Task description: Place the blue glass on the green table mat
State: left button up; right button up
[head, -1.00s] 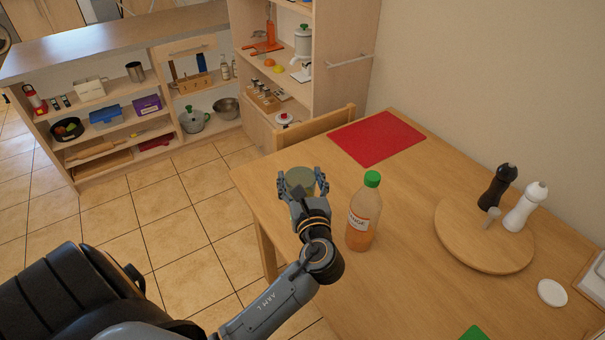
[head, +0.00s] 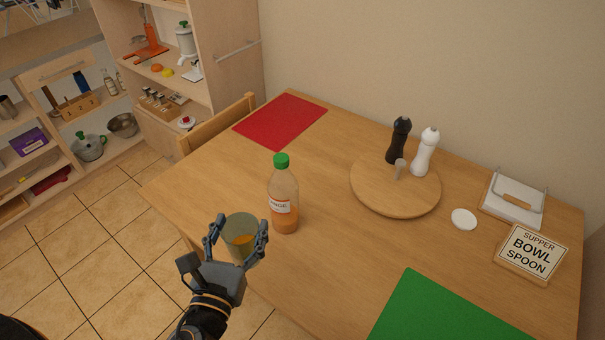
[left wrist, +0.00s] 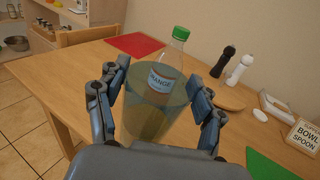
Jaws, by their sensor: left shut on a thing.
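My left gripper (head: 236,239) is shut on the blue glass (head: 241,228), which looks see-through and greenish here, with its open top facing up. A finger lies on each side of it; in the left wrist view the glass (left wrist: 152,112) fills the gap between the fingers (left wrist: 157,100). The glass is by the table's near left edge, just left of and in front of the juice bottle. I cannot tell whether its base touches the table. The green table mat (head: 440,315) lies at the lower right, bare where visible, its near part cut off. My right gripper is not in view.
The orange juice bottle (head: 284,200) stands close to the gripper. A round wooden board (head: 385,200) holds a black mill (head: 398,140) and a white mill (head: 426,152). A red mat (head: 281,121) lies at the back. Bare table (head: 330,250) lies between bottle and green mat.

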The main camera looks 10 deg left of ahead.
aim_at(410, 316)
jog(key=z, duration=1.15)
jog(key=k+j+z, duration=0.55)
jog(key=k+z, duration=0.2)
